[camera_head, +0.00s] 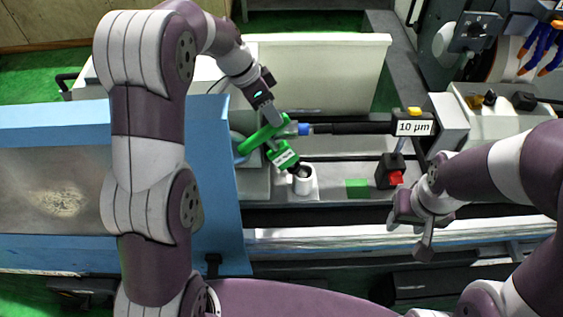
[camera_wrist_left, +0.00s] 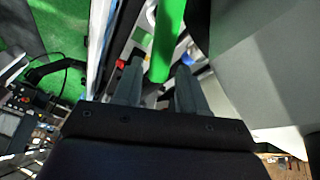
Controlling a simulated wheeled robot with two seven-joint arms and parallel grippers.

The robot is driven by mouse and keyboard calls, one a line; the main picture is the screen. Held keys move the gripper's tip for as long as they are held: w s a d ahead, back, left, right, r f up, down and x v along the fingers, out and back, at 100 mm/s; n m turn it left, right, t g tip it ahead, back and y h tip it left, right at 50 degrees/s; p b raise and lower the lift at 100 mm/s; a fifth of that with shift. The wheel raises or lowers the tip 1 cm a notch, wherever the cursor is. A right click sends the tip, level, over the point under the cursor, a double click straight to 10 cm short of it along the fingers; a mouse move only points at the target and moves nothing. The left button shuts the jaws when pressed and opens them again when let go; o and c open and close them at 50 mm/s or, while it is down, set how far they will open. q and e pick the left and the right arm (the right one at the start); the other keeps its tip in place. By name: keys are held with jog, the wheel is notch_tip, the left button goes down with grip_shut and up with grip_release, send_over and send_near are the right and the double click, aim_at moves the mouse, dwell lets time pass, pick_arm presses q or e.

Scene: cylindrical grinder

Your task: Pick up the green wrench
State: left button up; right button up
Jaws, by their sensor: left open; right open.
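The green wrench (camera_head: 262,136) is at the centre of the head view, at the end of the machine's spindle, beside the blue box. My left gripper (camera_head: 270,117) is right above it, pointing down. In the left wrist view the green bar of the wrench (camera_wrist_left: 168,42) runs down between the open fingers of my left gripper (camera_wrist_left: 158,80). I cannot tell whether the fingers touch it. My right gripper (camera_head: 411,235) is open and empty at the right, over the machine's front edge, away from the wrench.
A dark bar with a blue end (camera_head: 306,129) runs right to a "10 µm" label (camera_head: 413,128). A red-and-black block (camera_head: 391,173) stands near my right gripper. A green square (camera_head: 357,188) lies between.

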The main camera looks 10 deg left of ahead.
pick_arm(q)
jog(key=shift+f+b, duration=0.3)
jog(key=shift+f, duration=0.5)
notch_tip(320, 180, down, 2)
jog(key=b, duration=0.3)
jog(key=shift+s+f, duration=0.1)
jog(key=shift+f, duration=0.15)
jog(key=shift+d+r+p, duration=0.1)
jog(key=shift+d+p, duration=0.3)
jog(key=shift+p, duration=0.55)
jog(key=shift+d+f, duration=0.4)
jog(key=shift+f, duration=0.05)
jog(key=shift+w+d+f, duration=0.2)
jog(key=shift+w+d, duration=0.05)
jog(key=shift+a, duration=0.1)
jog(key=c, duration=0.5)
jog(key=shift+s+a, duration=0.1)
jog(key=shift+a, duration=0.1)
grip_shut()
pick_arm(e)
jog(key=f, duration=0.1)
jog(key=a+f, duration=0.1)
jog(key=shift+s+f, duration=0.1)
jog(key=shift+f, duration=0.2)
pick_arm(q)
jog(key=shift+d, duration=0.1)
